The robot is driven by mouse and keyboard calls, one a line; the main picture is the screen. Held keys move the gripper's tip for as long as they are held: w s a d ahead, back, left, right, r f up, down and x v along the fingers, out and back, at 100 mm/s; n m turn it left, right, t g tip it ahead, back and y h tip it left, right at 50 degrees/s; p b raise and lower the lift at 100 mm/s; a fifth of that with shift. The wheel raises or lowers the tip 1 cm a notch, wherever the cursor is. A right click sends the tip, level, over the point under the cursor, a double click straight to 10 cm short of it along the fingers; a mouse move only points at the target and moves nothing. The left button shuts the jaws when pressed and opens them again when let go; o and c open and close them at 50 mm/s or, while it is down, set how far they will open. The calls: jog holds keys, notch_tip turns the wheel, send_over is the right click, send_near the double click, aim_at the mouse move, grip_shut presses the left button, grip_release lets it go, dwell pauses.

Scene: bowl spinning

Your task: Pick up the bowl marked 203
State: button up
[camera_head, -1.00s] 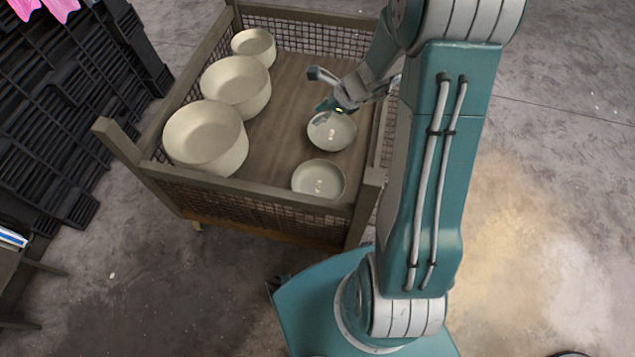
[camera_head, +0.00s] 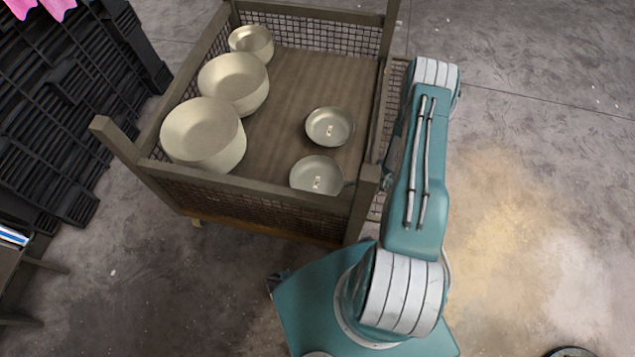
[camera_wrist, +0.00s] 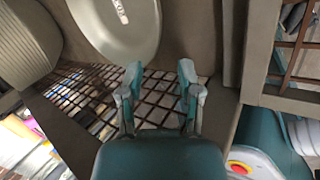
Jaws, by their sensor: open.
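Two small grey bowls with white labels sit on the floor of a mesh-sided crate (camera_head: 265,192): a farther bowl (camera_head: 320,138) and a nearer bowl (camera_head: 306,186) by the front wall. The label numbers are too small to read, so I cannot tell which is 203. In the wrist view, one labelled bowl (camera_wrist: 140,42) lies just beyond my gripper (camera_wrist: 160,72). The gripper is open and empty, its fingertips apart over the mesh wall. In the head view, the gripper is mostly hidden by my arm and the crate's right front corner.
Three larger cream bowls line the crate's left side: a big one (camera_head: 203,140), a middle one (camera_head: 236,85) and a smaller one (camera_head: 252,41). A corner post (camera_head: 365,195) stands close to my arm. Black crates (camera_head: 60,100) are stacked at left. Wooden crate floor in the middle is clear.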

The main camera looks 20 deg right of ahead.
aim_at(336, 193)
jog(key=x, duration=0.4)
jog(key=shift+a, duration=0.35)
jog(key=shift+x, duration=3)
jog(key=shift+d, duration=0.15)
grip_shut()
